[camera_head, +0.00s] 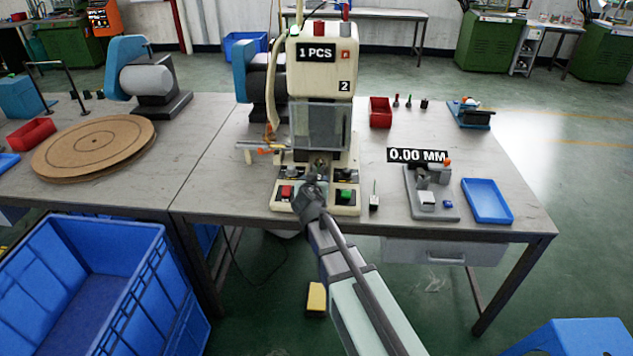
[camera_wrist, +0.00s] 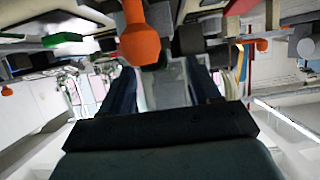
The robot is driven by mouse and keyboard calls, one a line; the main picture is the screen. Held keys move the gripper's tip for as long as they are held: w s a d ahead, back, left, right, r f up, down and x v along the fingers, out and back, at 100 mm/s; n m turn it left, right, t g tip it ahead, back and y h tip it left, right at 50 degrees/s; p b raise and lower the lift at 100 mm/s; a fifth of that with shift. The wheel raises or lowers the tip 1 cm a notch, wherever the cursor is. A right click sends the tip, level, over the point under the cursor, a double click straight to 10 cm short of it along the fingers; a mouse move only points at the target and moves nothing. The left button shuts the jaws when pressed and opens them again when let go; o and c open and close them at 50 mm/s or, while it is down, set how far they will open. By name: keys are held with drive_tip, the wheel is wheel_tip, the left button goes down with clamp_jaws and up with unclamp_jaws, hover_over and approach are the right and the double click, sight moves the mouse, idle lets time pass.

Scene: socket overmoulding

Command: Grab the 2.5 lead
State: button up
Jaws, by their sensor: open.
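No label reading 2.5 shows, so I cannot tell which thing is the 2.5 lead. My gripper (camera_head: 319,172) is at the front of the cream machine (camera_head: 320,75), between its red button (camera_head: 286,192) and green button (camera_head: 345,194). In the wrist view my gripper (camera_wrist: 163,85) is open, with two dark fingers apart. I cannot make out a lead between them. An orange knob-like part (camera_wrist: 139,42) is close to the fingers there. An orange-tipped piece (camera_head: 262,150) juts from the machine's left side.
Further right are a gauge stand (camera_head: 430,195) and a blue tray (camera_head: 487,201). A red bin (camera_head: 381,112) and several small pieces (camera_head: 409,101) stand behind.

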drive_tip(key=x, duration=0.4)
drive_tip(key=shift+w+d, duration=0.2)
drive_tip(key=shift+w, duration=0.15)
